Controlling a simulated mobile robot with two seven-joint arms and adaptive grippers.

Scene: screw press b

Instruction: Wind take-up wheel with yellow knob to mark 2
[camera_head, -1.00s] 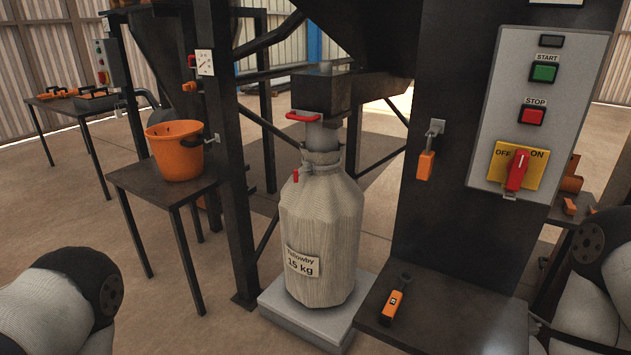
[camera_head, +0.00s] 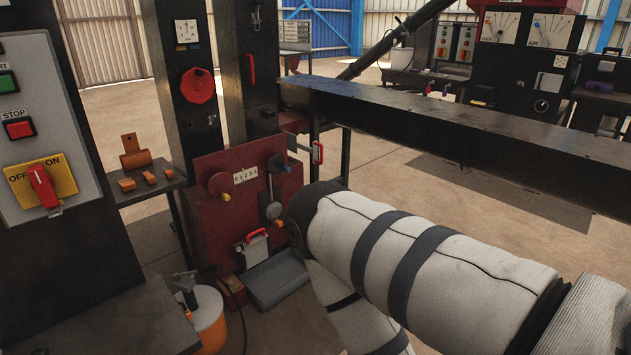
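The take-up wheel is a small dark red wheel (camera_head: 219,184) on the front of a dark red housing (camera_head: 205,235), left of centre. Its yellow knob (camera_head: 226,197) sits at the wheel's lower right. A white scale plate (camera_head: 245,175) with small numerals is just right of the wheel; which mark is indicated is too small to tell. My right arm, in white and black sleeve, crosses the lower right in front of the housing's right side. Neither gripper's fingers show in this view, so no gripper is seen at the wheel.
A larger red handwheel (camera_head: 198,86) is on the post above. A grey tray (camera_head: 275,278) lies below the housing. A switch panel (camera_head: 35,130) stands at left, and an orange-and-white container (camera_head: 208,318) is at lower left.

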